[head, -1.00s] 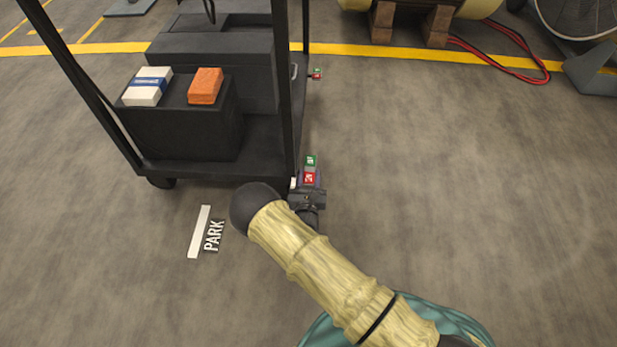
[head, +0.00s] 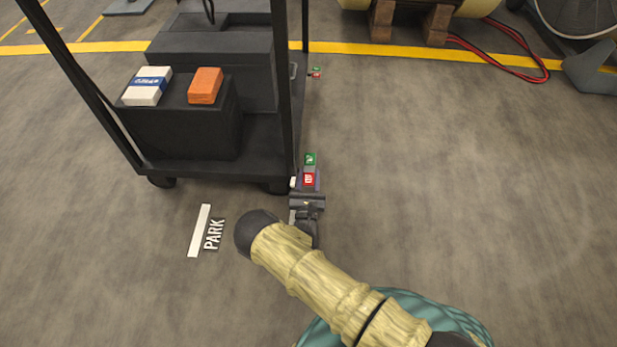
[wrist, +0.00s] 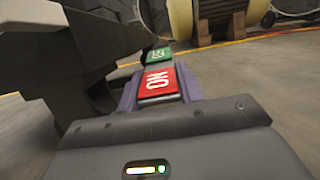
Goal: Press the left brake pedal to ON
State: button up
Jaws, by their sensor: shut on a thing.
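The near brake pedal (head: 309,172) is at the near right corner of the cart, low by the floor. Its green end (head: 310,159) points away from me and its red ON end (head: 309,180) faces me. In the wrist view the red ON plate (wrist: 158,82) lies just ahead of my gripper, with the green plate (wrist: 159,55) behind it. My gripper (head: 308,188) is at the red end. Purple pieces flank the red plate in the wrist view, and the jaws are closed on the pedal. The exact contact is hard to see.
The black cart (head: 190,168) stands to the left, carrying dark boxes, a white-blue pack (head: 147,86) and an orange block (head: 205,85). A second red-green pedal (head: 316,72) is at its far corner. A PARK mark (head: 213,234) lies left. Floor to the right is clear.

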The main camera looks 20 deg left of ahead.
jog(key=o, duration=1)
jog(key=shift+w+r, duration=0.1)
jog(key=shift+r+g, duration=0.15)
jog(key=shift+g, duration=0.55)
jog(key=shift+g+h+b, duration=0.35)
jog(key=shift+g+h, duration=0.05)
jog(key=shift+g, duration=0.3)
